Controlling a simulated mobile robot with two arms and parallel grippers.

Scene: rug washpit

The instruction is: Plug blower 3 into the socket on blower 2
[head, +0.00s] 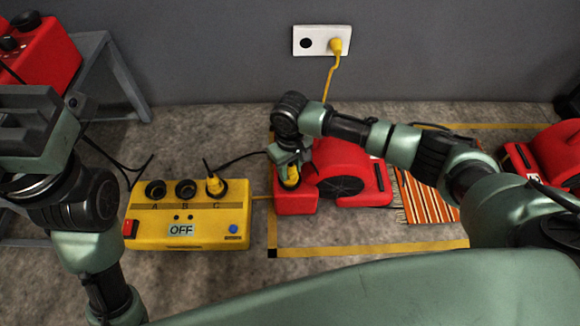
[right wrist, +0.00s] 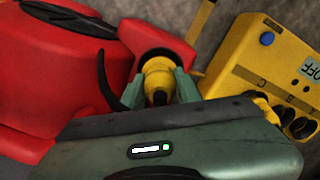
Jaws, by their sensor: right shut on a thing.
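Blower 2 (head: 350,160) is the red machine on the floor in the middle; it fills the left of the right wrist view (right wrist: 75,60). My right gripper (head: 290,176) is shut on a yellow plug (right wrist: 157,78) over the blower's left end. In the right wrist view the plug points at the dark round socket (right wrist: 163,57) on the red housing. Its front meets the socket opening; how deep it sits is hidden. A red blower, seemingly blower 3 (head: 548,152), stands at the right edge, partly cut off.
A yellow power box (head: 185,236) reading OFF has sockets A, B and C, with a yellow plug (head: 215,185) in C. A striped rug (head: 430,198) lies right of blower 2. A wall outlet (head: 310,41) is behind. Another red machine (head: 45,55) stands on a grey table.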

